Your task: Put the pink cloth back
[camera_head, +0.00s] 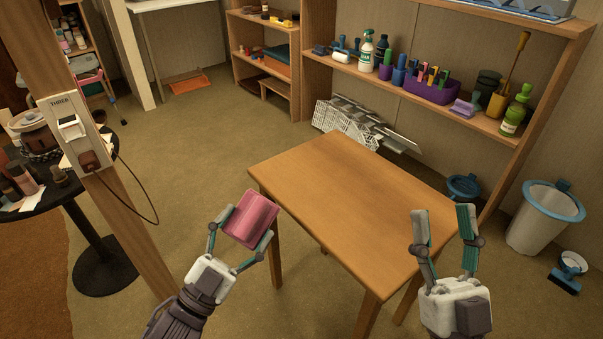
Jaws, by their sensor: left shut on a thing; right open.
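The pink cloth (250,218) is a folded, block-like bundle. My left gripper (240,236) is shut on the pink cloth and holds it just left of the wooden table's near-left edge. My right gripper (443,228) is open and empty, over the right side of the wooden table (350,195). The bare tabletop has nothing on it.
A shelf (440,98) at the back holds bottles, a purple caddy (430,90) and a folded lilac cloth (465,108). A white bin (540,222) stands at right. A wooden post (125,215) and round black table (62,185) stand at left. The floor between is mostly clear.

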